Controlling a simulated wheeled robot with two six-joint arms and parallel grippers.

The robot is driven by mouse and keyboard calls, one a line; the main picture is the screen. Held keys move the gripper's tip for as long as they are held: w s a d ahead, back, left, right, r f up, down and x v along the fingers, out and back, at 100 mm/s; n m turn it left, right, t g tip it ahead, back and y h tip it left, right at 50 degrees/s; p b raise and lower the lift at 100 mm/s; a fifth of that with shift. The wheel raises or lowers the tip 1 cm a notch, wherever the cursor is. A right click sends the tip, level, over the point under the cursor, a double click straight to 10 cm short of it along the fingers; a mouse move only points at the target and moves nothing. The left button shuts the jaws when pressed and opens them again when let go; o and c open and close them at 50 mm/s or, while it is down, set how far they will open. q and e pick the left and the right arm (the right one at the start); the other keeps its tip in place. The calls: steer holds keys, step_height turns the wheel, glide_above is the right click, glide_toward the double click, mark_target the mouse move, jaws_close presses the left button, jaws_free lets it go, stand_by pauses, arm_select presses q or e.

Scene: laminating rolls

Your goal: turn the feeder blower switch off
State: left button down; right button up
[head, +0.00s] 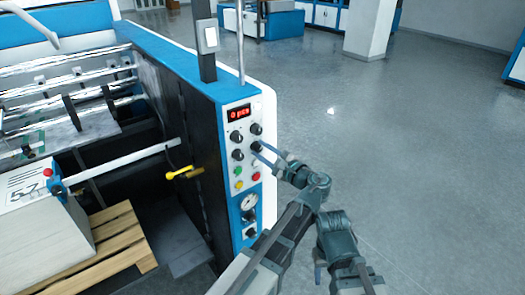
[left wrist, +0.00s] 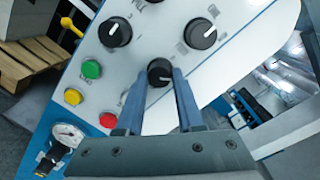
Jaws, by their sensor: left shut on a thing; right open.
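A black rotary knob with a white pointer mark (left wrist: 160,72) sits on the white control panel (left wrist: 150,35) in the left wrist view. Its label is not readable. My left gripper (head: 262,150) is at the panel's right edge in the head view. In the left wrist view its two blue fingers (left wrist: 160,82) lie on either side of this lower knob and are shut on it. The pointer mark slants towards the right. My right gripper (head: 318,273) hangs low at the right, away from the panel, open and empty.
Other black knobs (left wrist: 116,31) (left wrist: 201,33) are close by. Green (left wrist: 91,69), yellow (left wrist: 73,96) and red (left wrist: 108,120) buttons and a gauge (head: 249,202) lie on the panel. A red display (head: 239,113) is above. A yellow-handled lever (head: 179,173) sticks out left. Floor at right is clear.

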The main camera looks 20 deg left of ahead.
arm_select(q)
steer(key=n, duration=0.5)
steer(key=shift+h+p, duration=0.3)
steer(key=shift+p, duration=0.1)
steer(key=shift+s+n, duration=0.1)
steer(key=shift+n, duration=2.1)
steer(key=c, duration=0.5)
jaws_free()
steer(key=shift+r, duration=0.1)
steer(key=shift+p, duration=0.3)
